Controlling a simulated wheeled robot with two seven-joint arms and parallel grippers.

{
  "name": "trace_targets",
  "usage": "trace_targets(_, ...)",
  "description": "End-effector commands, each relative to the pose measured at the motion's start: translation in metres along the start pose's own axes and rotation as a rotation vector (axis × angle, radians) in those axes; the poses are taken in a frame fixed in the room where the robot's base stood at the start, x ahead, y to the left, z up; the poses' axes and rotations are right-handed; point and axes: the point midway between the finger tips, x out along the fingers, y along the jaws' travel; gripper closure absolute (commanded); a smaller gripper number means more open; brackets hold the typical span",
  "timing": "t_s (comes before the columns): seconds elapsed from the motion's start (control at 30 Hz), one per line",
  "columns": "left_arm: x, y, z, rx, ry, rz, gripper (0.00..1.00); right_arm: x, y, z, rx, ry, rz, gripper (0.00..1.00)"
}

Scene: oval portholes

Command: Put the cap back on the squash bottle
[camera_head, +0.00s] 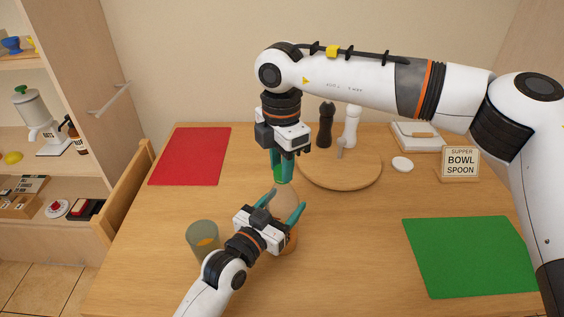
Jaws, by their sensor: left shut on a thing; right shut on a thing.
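The squash bottle (284,192) stands upright near the middle of the table, with a pale upper part and orange showing low down. My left gripper (284,208) is shut on the bottle's body from the near side and hides much of it. My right gripper (281,171) points down from above, shut on the green cap (279,174). The cap is right at the top of the bottle, in line with its neck. The fingers hide the join, so I cannot tell whether the cap is seated or just above.
A glass (203,238) with something orange stands left of my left gripper. A round wooden board (340,172) lies behind right, with dark (326,125) and white (351,127) mills beyond. A red mat (190,156), green mat (470,257) and sign (459,162) lie farther out.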

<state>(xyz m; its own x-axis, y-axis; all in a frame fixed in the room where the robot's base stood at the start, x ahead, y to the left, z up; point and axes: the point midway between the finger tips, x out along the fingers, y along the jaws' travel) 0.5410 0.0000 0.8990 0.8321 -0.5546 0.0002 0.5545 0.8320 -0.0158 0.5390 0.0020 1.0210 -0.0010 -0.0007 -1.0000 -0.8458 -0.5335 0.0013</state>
Motion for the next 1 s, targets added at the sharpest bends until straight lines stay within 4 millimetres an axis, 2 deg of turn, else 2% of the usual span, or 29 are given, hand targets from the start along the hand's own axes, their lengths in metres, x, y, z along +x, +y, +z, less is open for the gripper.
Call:
trace_targets(0.2, -0.0001, -0.0003, -0.0011, -0.001, 0.003, -0.001, 1.00, 0.0000, -0.0011, -0.0003, 0.480, 0.000, -0.002, 0.90)
trace_targets(0.33, -0.0001, -0.0003, -0.0011, -0.001, 0.003, -0.001, 1.00, 0.0003, -0.0014, -0.0006, 0.678, 0.001, -0.002, 0.90)
trace_targets(0.5, -0.0001, -0.0004, -0.0012, -0.001, 0.003, -0.001, 1.00, 0.0004, -0.0015, -0.0007, 0.778, 0.001, -0.001, 0.90)
trace_targets(0.77, -0.0001, -0.0004, -0.0012, -0.001, 0.003, -0.001, 1.00, 0.0003, -0.0015, -0.0007, 0.780, 0.001, -0.002, 0.90)
trace_targets(0.8, -0.0001, -0.0004, -0.0012, -0.001, 0.003, -0.001, 1.00, 0.0002, -0.0015, -0.0007, 0.779, 0.000, -0.002, 0.62)
trace_targets(0.9, -0.0001, -0.0004, -0.0012, -0.001, 0.003, -0.001, 1.00, 0.0002, -0.0015, -0.0006, 0.779, 0.000, -0.001, 0.47)
trace_targets(1.0, -0.0001, -0.0004, -0.0012, -0.002, 0.003, -0.001, 1.00, 0.0003, -0.0014, -0.0006, 0.778, 0.000, -0.001, 0.47)
